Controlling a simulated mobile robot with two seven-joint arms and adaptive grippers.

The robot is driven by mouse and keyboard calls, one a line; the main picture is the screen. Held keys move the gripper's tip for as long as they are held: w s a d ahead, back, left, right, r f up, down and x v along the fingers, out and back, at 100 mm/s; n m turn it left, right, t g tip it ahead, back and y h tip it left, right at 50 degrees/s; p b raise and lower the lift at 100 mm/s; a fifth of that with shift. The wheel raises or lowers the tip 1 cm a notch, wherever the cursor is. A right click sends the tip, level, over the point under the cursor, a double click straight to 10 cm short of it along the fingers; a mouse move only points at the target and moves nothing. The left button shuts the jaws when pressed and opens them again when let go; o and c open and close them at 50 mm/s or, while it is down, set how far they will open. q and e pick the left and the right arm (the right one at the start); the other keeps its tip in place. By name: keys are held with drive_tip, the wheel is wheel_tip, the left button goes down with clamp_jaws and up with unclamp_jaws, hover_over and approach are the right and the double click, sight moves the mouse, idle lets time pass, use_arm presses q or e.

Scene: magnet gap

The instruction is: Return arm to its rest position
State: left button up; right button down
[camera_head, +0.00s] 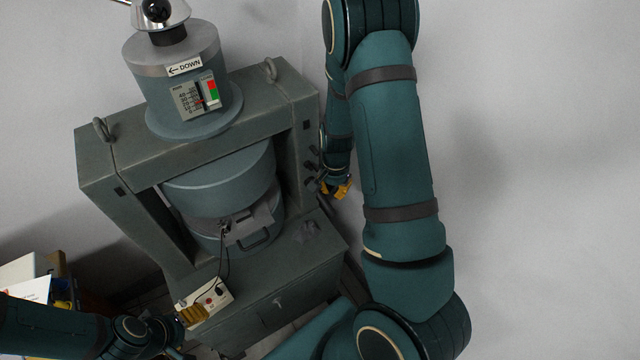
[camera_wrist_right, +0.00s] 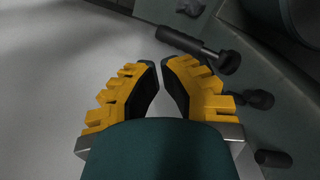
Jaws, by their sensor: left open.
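My right arm comes down over the right half of the head view. My right gripper (camera_head: 337,189) has yellow fingers and is at the right side of the grey-green magnet frame (camera_head: 295,135), close to dark knobs there. In the right wrist view its fingers (camera_wrist_right: 159,66) show a narrow gap at the tips with nothing between them. Dark knobs and a handle (camera_wrist_right: 200,48) on the frame's side lie just beyond and right of the fingers. My left gripper (camera_head: 190,316) is open at lower left, beside a small control box (camera_head: 212,296); its fingertips are small in view.
The magnet's round upper housing (camera_head: 165,95) bears a "DOWN" sign and a scale. Between the round poles is a grey plate (camera_head: 250,222) with a cable to the control box. A cluttered shelf (camera_head: 30,275) stands at far left. Bare wall is at right.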

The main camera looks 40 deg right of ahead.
drive_tip(key=s+a+f+n+y, duration=0.1)
drive_tip(key=s+a+n, duration=0.1)
drive_tip(key=a, duration=0.7)
drive_tip(key=s+a+f+n+t+y, duration=0.1)
drive_tip(key=s+a+f+n, duration=0.1)
drive_tip(key=a+n, duration=0.3)
drive_tip(key=s+a+f+n+y, duration=0.1)
drive_tip(key=s+a+n, duration=0.2)
drive_tip(key=a, duration=1)
drive_tip(key=shift+f+n+t+y, duration=0.3)
drive_tip(key=shift+n+t+y, duration=0.1)
drive_tip(key=shift+n, duration=0.3)
